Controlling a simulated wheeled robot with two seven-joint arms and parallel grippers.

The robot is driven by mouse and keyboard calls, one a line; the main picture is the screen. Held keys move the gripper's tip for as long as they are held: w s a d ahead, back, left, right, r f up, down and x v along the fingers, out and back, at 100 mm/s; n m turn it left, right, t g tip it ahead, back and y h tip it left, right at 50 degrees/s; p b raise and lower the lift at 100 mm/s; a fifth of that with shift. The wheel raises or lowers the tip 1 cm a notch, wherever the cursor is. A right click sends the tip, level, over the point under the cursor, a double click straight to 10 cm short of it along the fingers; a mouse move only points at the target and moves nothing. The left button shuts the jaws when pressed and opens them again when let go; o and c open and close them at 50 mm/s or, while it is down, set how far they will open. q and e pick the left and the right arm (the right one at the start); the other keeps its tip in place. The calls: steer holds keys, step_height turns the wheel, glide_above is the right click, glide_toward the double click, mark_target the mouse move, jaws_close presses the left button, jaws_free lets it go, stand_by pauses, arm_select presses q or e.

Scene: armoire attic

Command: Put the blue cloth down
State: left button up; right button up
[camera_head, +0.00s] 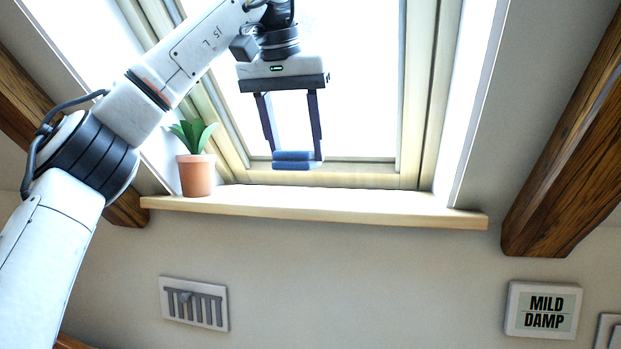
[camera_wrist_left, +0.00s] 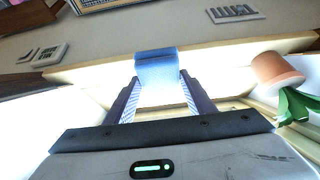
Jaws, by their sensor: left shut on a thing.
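My left gripper (camera_head: 296,155) is shut on the folded blue cloth (camera_head: 292,166), which lies between its two fingertips. The gripper points down in front of the window pane, and the cloth shows near the bottom of the window frame, above the wooden sill (camera_head: 330,204). I cannot tell whether the cloth touches the sill or frame. In the left wrist view the cloth (camera_wrist_left: 157,70) spans the gap between the fingertips of the left gripper (camera_wrist_left: 160,88). My right gripper is not in view.
A potted plant (camera_head: 196,174) stands on the sill's left end. The sill right of it is clear. Wooden beams (camera_head: 570,150) flank the window. A grey vent (camera_head: 194,304) and a sign reading MILD DAMP (camera_head: 543,311) are on the wall below.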

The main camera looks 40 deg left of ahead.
arm_select(q)
steer(key=w, duration=0.1)
steer(key=w+a+p, duration=0.1)
steer(key=w, duration=0.1)
steer(key=w+a, duration=0.1)
steer(key=shift+w+a+r, duration=0.1)
steer(key=shift+w, duration=0.15)
steer(key=shift+p+x, duration=1.05)
steer(key=shift+x, duration=2.85)
steer(key=shift+w+a+f, duration=0.1)
steer(key=shift+a+f, duration=0.1)
steer(key=shift+f, duration=0.15)
steer(key=o, duration=1)
steer(key=shift+o, duration=0.2)
